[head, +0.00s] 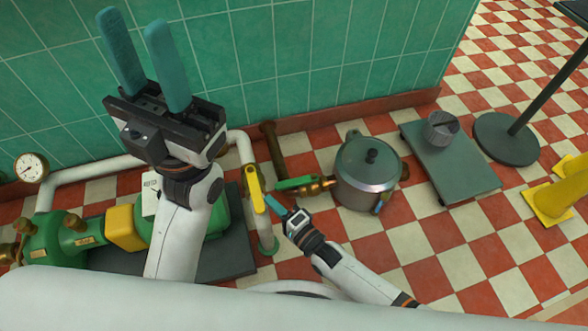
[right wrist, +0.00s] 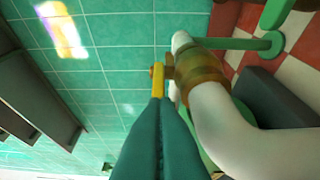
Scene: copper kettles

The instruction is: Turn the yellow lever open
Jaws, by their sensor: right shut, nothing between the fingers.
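The yellow lever (head: 256,187) sits on the white pipe beside the green tiled wall and lies roughly along the pipe in the head view. My right gripper (head: 268,198) is shut and empty, with its teal fingertips at the lever's side near its lower end. In the right wrist view the shut fingers (right wrist: 158,100) point at the yellow lever (right wrist: 158,80), which shows just beyond their tips beside a brass fitting. I cannot tell whether they touch. My left gripper (head: 132,20) is open and empty, raised before the wall with its fingers apart.
A steel pot (head: 366,180) stands on the checkered floor to the right, beside a green-handled brass valve (head: 297,183). Green machinery (head: 50,235) and a pressure gauge (head: 31,167) are at the left. A grey platform (head: 455,170) and yellow stands (head: 553,202) are further right.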

